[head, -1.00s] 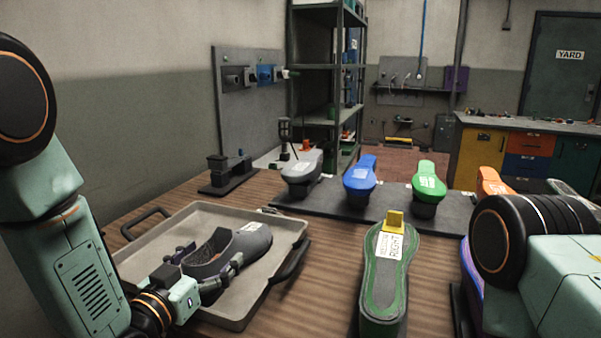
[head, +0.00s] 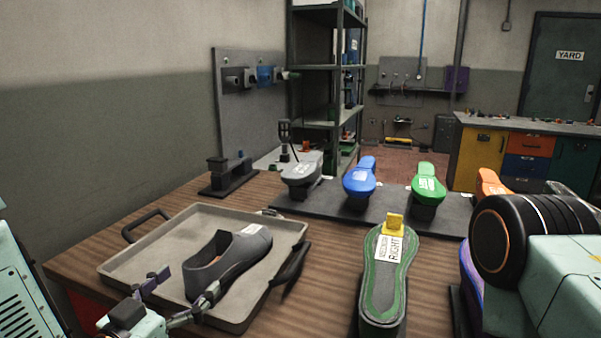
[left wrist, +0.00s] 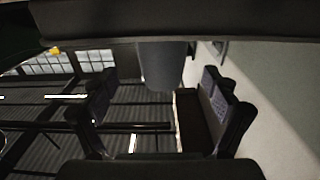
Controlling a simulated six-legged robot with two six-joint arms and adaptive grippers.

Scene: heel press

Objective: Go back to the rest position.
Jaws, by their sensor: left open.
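My left gripper (head: 180,292) is open and empty at the lower left, its two fingers spread over the near side of the tray (head: 120,268). A dark grey shoe upper (head: 235,262) lies in the tray, just beyond the fingers, and one finger overlaps its near edge in the picture. I cannot tell whether they touch. In the left wrist view the two dark fingers stand well apart, with nothing gripped between them (left wrist: 165,105). My right arm shows at the right edge, but its gripper is out of view.
A green-rimmed sole labelled RIGHT (head: 385,290) with a yellow block (head: 395,222) on it stands on the wooden table. Behind it, grey (head: 302,172), blue (head: 360,180), green (head: 427,185) and orange (head: 490,183) shoe forms stand on a dark base. A dark fixture (head: 230,175) stands behind the tray.

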